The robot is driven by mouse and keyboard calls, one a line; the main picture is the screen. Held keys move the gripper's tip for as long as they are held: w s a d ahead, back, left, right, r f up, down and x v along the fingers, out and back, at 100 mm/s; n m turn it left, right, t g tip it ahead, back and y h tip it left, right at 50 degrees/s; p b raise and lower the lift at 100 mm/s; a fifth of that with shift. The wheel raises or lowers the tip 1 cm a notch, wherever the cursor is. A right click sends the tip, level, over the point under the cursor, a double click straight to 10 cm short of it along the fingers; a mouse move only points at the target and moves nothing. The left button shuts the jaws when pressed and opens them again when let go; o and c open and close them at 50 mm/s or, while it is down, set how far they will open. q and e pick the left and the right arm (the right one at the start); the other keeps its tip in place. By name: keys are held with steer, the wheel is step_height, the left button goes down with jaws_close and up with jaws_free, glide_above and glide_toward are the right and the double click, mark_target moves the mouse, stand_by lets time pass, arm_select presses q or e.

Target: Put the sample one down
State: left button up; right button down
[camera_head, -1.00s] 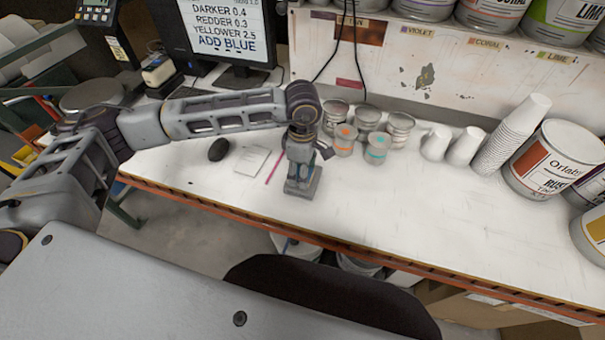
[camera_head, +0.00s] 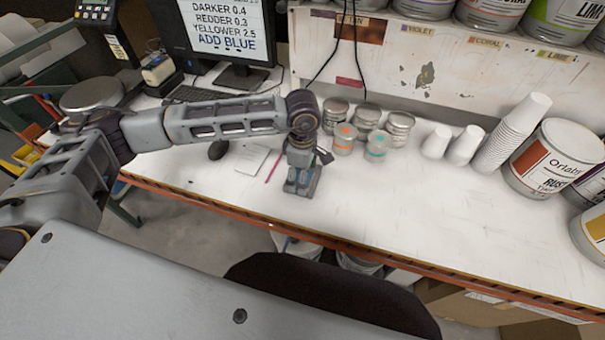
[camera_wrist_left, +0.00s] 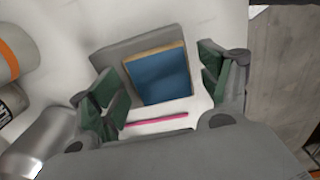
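A small square sample with a blue face and tan edges (camera_wrist_left: 160,78) lies between the fingers of my left gripper (camera_wrist_left: 165,85) in the left wrist view. A grey flat piece (camera_wrist_left: 120,50) shows beside and behind it. The green-padded fingers stand apart on either side, with a clear gap at the right finger; the left finger is close to the sample's edge. In the head view my left gripper (camera_head: 301,184) points down at the white table near its front edge, with some blue between the fingers. My right gripper is not in view.
A pink stick (camera_head: 272,167), a white paper (camera_head: 251,159) and a black mouse (camera_head: 218,150) lie left of the gripper. Several small cans, including an orange-labelled one (camera_head: 344,139), stand behind it. White cups (camera_head: 465,146) stand farther right. The white table (camera_head: 420,215) is clear right of the gripper.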

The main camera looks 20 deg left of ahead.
arm_select(q)
steer(key=shift+r, duration=0.2)
stand_by(0.3)
step_height(320, 180, up, 12)
steer(key=b, duration=0.2)
stand_by(0.4)
steer(key=shift+f, duration=0.1)
stand_by(0.7)
